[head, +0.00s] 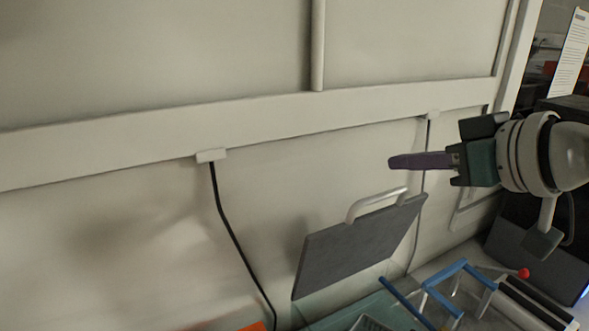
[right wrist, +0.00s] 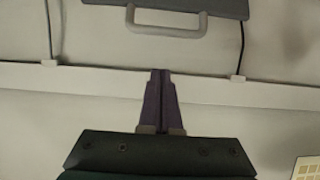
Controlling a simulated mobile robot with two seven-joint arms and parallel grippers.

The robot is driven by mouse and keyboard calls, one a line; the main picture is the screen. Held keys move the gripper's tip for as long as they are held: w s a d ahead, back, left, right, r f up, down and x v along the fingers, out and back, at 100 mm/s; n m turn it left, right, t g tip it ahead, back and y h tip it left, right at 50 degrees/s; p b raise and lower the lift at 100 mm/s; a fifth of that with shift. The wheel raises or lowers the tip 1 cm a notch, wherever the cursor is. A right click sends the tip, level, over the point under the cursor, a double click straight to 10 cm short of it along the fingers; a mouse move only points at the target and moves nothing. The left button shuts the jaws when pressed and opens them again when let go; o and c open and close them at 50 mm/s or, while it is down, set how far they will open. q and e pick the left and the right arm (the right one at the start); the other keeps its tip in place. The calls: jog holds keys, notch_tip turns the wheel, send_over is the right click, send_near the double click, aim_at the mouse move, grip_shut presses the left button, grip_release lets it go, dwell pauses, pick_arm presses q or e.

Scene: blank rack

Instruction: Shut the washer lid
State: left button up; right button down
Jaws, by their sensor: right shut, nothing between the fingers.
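The washer lid is a dark grey panel (head: 352,250) standing tilted up and open, with a light handle (head: 375,202) along its top edge. In the right wrist view the lid (right wrist: 190,6) shows at the top edge, with its handle (right wrist: 166,27) facing the fingers. My right gripper (head: 392,163) is above the handle, apart from it, with its purple fingers pointing left. Its fingers (right wrist: 161,74) are together and empty in the right wrist view. The washer body under the lid is mostly cut off at the bottom. My left gripper is not seen.
A pale wall with a horizontal rail (head: 260,121) stands behind the lid, with dark cables (head: 230,225) hanging down. A blue frame (head: 447,283) and a small red ball (head: 524,273) are at lower right. The space left of the lid is clear.

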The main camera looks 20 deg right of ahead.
aim_at(387, 195)
jog(key=shift+w+a+f+p, duration=0.1)
jog(key=shift+w+f+p, duration=0.35)
jog(key=shift+f, duration=0.35)
jog(key=shift+w+d+f+p, duration=0.1)
jog(key=shift+w+f+p, duration=0.4)
jog(key=shift+f, duration=0.35)
jog(key=shift+w+a+f+p, duration=0.1)
jog(key=shift+w+f+p, duration=0.35)
jog(key=shift+f, duration=0.35)
